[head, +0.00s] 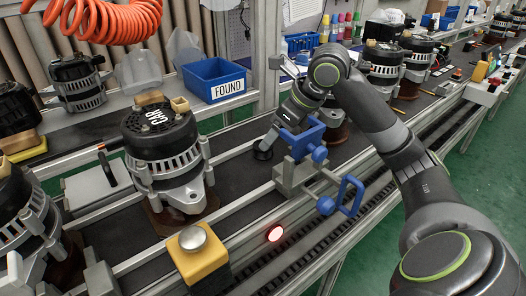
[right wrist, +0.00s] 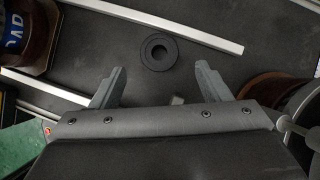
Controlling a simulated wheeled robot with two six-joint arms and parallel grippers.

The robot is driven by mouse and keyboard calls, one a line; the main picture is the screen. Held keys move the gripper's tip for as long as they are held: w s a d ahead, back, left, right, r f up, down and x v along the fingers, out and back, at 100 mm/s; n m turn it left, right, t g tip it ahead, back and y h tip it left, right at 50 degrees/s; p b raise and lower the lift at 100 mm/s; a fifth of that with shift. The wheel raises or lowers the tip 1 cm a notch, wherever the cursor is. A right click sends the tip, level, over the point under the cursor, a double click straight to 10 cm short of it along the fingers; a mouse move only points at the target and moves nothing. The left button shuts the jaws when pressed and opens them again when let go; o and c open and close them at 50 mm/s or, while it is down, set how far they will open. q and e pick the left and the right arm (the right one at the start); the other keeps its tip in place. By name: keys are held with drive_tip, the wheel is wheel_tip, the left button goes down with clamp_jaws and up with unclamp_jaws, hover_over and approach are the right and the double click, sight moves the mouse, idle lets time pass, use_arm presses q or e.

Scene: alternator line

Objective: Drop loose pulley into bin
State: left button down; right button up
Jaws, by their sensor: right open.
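The loose pulley (right wrist: 159,52) is a black ring with a centre hole, lying flat on the dark belt in the right wrist view. In the head view it shows as a small black disc (head: 263,152) on the conveyor. My right gripper (right wrist: 160,72) is open and empty, with the pulley just beyond and between its fingertips. In the head view my right gripper (head: 271,138) points down close above the pulley, partly hidden by its wrist. The blue bin (head: 216,90) labelled FOUND stands on the back shelf, left of my right arm. My left gripper is out of view.
An alternator (head: 165,150) marked CAR stands on the belt left of the pulley. A blue clamp fixture (head: 303,143) sits at the rail to its right. A yellow button box (head: 198,258) is in front. Metal rails (right wrist: 148,23) border the belt.

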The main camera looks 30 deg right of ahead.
drive_tip(key=shift+w+a+f, duration=0.2)
drive_tip(key=shift+f, duration=0.25)
drive_tip(key=b+x, duration=0.1)
drive_tip(key=x, duration=0.2)
drive_tip(key=shift+w+a+f, duration=0.1)
drive_tip(key=shift+w, duration=0.1)
drive_tip(key=shift+w+f, duration=0.2)
drive_tip(key=shift+f, duration=0.15)
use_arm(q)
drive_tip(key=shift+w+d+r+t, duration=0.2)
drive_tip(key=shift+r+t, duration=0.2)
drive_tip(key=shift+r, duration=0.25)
use_arm(e)
drive_tip(key=c, duration=1.3)
